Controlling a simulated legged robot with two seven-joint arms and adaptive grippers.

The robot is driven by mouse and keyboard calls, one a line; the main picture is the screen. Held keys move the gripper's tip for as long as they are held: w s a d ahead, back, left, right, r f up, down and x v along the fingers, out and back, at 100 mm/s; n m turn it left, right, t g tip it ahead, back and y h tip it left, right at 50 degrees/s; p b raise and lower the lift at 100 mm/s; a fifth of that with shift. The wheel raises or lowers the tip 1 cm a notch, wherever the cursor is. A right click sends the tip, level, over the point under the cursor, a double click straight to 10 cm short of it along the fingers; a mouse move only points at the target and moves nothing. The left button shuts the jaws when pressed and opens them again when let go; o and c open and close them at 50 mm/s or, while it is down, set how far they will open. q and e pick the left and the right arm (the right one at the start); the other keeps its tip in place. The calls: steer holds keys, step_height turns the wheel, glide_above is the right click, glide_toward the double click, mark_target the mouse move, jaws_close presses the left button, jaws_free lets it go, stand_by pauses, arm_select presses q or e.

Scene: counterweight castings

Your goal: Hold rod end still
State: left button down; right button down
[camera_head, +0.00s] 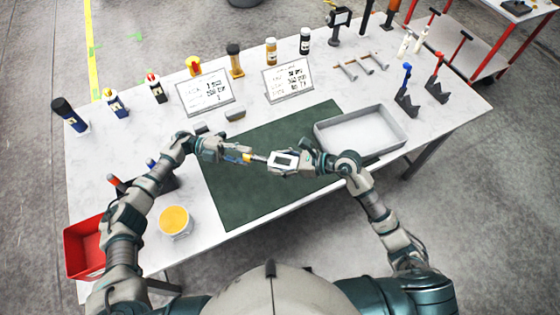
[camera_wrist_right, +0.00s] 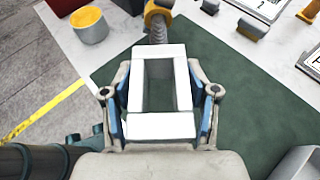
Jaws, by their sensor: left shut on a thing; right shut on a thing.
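A white rectangular frame with an open middle (camera_head: 283,161) is held above the green mat; it shows large in the right wrist view (camera_wrist_right: 160,122). My right gripper (camera_head: 296,162) is shut on it, with one finger on each side. A grey threaded rod (camera_wrist_right: 158,30) runs from the frame's far end towards my left gripper (camera_head: 243,156). A short stretch of the rod (camera_head: 259,158) shows in the head view. My left gripper is shut around the rod's far part, at a yellow piece (camera_wrist_right: 158,12). The rod's far tip is hidden.
The green mat (camera_head: 235,200) is bare below. A grey tray (camera_head: 360,147) stands close on the right. A tub of yellow stuff (camera_head: 175,222) and a red bin (camera_head: 84,250) are at left. Bottles, signs (camera_head: 206,95) and tools line the back.

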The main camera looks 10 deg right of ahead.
arm_select(q)
steer(key=n, duration=3.3)
steer(key=shift+d+r+n, duration=0.2)
steer(key=shift+d+n, duration=0.1)
steer(key=shift+n, duration=0.1)
steer(key=shift+s+a+f+m, duration=0.1)
steer(key=shift+m, duration=1)
